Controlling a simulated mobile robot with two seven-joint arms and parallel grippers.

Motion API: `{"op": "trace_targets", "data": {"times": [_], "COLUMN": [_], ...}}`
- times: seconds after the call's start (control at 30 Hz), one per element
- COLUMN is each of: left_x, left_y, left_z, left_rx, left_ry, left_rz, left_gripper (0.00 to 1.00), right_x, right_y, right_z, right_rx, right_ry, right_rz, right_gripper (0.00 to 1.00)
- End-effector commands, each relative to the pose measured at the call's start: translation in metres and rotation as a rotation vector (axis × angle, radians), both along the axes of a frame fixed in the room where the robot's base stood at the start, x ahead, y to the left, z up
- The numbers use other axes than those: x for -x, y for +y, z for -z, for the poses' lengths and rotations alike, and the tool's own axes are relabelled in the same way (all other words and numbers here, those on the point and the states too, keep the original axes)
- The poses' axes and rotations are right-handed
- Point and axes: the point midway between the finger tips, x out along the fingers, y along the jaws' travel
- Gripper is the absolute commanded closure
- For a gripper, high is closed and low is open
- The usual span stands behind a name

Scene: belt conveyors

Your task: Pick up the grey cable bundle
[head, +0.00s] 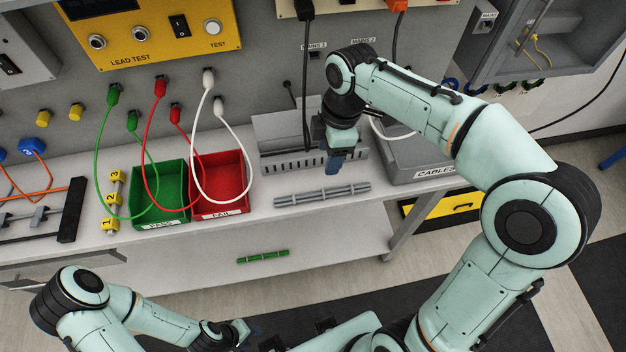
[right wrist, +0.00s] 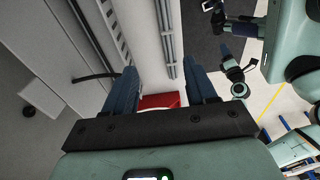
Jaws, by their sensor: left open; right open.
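The grey cable bundle (head: 322,194) lies lengthwise on the front of the bench, to the right of the red bin. It has several bands around it. In the right wrist view the bundle (right wrist: 168,42) runs away between the finger lines, beyond the fingertips. My right gripper (head: 336,165) points down just behind and above the bundle, apart from it. In the right wrist view my right gripper (right wrist: 162,78) is open with nothing between its fingers. My left gripper (head: 246,333) is low at the front, away from the bench, and its fingers are small and partly dark.
A slotted grey holder (head: 300,165) stands behind the bundle. A grey bin marked CABLES (head: 420,176) is at its right. Green (head: 160,223) and red (head: 221,210) bins with looped leads stand left. A green bundle (head: 263,257) lies on the lower shelf.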

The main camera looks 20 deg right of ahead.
Motion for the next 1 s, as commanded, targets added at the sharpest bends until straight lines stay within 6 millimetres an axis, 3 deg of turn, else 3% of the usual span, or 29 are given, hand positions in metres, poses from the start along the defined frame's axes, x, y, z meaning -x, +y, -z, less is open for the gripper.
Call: {"op": "trace_targets", "data": {"times": [0.3,0.57,0.83,1.0], "left_x": [0.008,0.009,0.011,0.011], "left_y": [0.0,0.0,0.0,0.0], "left_z": [0.012,0.014,0.018,0.019], "left_rx": [0.0,0.0,0.0,0.0], "left_ry": [0.01,0.011,0.014,0.014], "left_rz": [-0.001,-0.001,-0.001,-0.001], "left_gripper": [0.57,0.57,0.57,0.57], "right_x": [0.0,0.0,0.007,0.006], "right_y": [0.007,0.009,0.011,0.012], "right_z": [0.061,0.081,0.12,0.13], "right_rx": [0.0,0.0,0.0,0.0], "right_ry": [0.007,0.004,0.006,0.002], "right_rz": [-0.002,0.001,0.0,0.001], "right_gripper": [0.44,0.44,0.44,0.44]}}
